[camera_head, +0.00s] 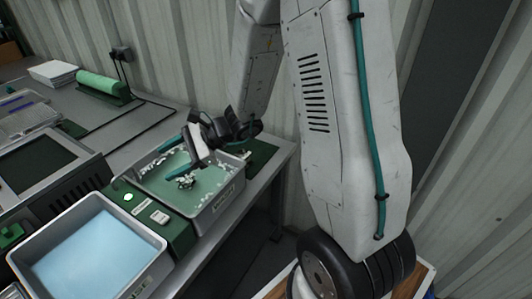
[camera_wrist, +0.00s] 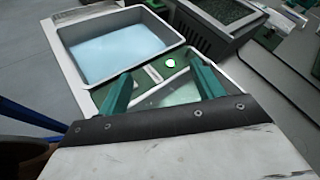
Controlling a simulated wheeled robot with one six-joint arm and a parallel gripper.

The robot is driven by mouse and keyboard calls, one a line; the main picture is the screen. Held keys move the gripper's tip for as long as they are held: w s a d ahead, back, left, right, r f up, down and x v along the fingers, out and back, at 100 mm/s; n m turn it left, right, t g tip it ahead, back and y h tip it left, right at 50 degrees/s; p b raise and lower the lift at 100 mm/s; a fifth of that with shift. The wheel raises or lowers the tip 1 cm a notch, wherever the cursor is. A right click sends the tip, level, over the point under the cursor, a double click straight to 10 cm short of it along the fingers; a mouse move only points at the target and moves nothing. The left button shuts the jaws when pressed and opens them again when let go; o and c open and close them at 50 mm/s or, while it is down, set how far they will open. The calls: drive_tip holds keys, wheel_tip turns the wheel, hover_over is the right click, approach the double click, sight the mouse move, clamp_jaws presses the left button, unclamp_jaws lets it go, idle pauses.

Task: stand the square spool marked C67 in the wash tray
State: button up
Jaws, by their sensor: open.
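My gripper (camera_head: 172,159) is open above the tray of green, foamy liquid (camera_head: 229,203). In the wrist view its two teal fingers stand wide apart, with nothing held between them (camera_wrist: 160,72). A small grey-and-white cluster (camera_head: 187,182) shows in the green liquid below the fingers; I cannot tell whether it is a spool or foam. A second tray, with pale blue liquid (camera_head: 88,252), stands at the near left and also shows in the wrist view (camera_wrist: 115,48). Neither tray has a readable label, so I cannot tell which is the wash tray. No C67 mark is legible.
A green control box (camera_head: 150,212) with a lit button sits between the trays. A dark-topped grey unit (camera_head: 45,165) stands left of them. A green roll (camera_head: 100,85) lies farther back on the bench. A corrugated wall runs behind the bench.

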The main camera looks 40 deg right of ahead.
drive_tip(key=s+a+r+n+g+h, duration=0.1)
drive_tip(key=s+r+n+g, duration=0.3)
drive_tip(key=s, duration=0.3)
drive_tip(key=s+a+r+n+g+h, duration=0.2)
drive_tip(key=s+r+n, duration=0.3)
drive_tip(key=s+n, duration=0.2)
drive_tip(key=s+d+r+n+t+h, duration=0.1)
drive_tip(key=s+d+r+n+h, duration=0.1)
drive_tip(key=s+d+n+h, duration=0.1)
drive_tip(key=s+d+r+n+h, duration=0.2)
drive_tip(key=s+d+n+h, duration=0.2)
drive_tip(key=s+d+h, duration=0.2)
drive_tip(key=s+d, duration=0.2)
drive_tip(key=s, duration=0.2)
drive_tip(key=shift+d+r+n+t, duration=0.3)
drive_tip(key=shift+r+t, duration=0.1)
